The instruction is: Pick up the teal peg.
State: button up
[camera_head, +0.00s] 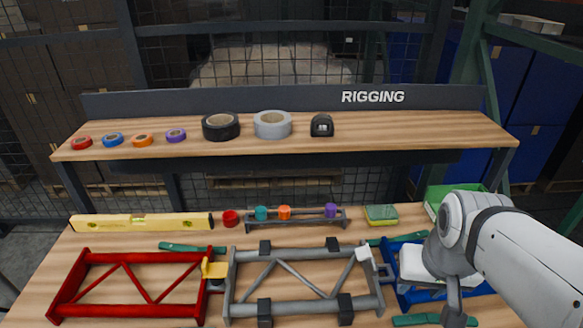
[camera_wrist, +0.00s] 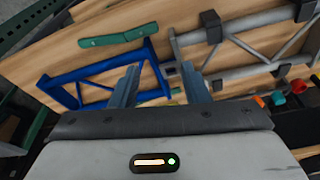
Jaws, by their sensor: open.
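The teal peg (camera_head: 261,213) stands in a low grey rack (camera_head: 300,223) at the back of the bench, left of an orange peg (camera_head: 284,212) and a purple peg (camera_head: 331,210). In the wrist view the teal peg (camera_wrist: 280,97) is small at the right edge, between the orange and red ones. My gripper (camera_wrist: 158,68) is open and empty, above the blue frame, well to the right of the teal peg in the head view. My arm and wrist hide part of that frame in the head view.
A red peg or cap (camera_head: 230,218) sits just left of the rack, beside a yellow level (camera_head: 142,222). The grey frame (camera_head: 305,252) with dark clamps lies in front. A red frame (camera_head: 85,257) is left; a blue frame (camera_wrist: 90,75) is right. A shelf (camera_head: 370,135) overhangs behind.

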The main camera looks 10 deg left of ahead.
jog(key=shift+o, duration=1.4)
jog(key=w+a+n+b, duration=0.1)
jog(key=w+a, duration=0.5)
jog(key=w, duration=0.4)
jog(key=shift+w+a+b, duration=0.15)
jog(key=shift+a+b, duration=0.05)
jog(key=shift+b, duration=0.2)
jog(key=n+t+y+b, duration=0.1)
jog(key=n+t+b, duration=0.1)
jog(key=b, duration=0.1)
send_near(261, 208)
notch_tip(261, 208, down, 2)
jog(key=x, duration=0.7)
jog(key=shift+w+a+f, duration=0.2)
jog(key=shift+w+a, duration=0.05)
jog(key=shift+w, duration=0.15)
jog(key=shift+w+f, duration=0.15)
jog(key=shift+f, duration=0.15)
jog(key=c, duration=1.1)
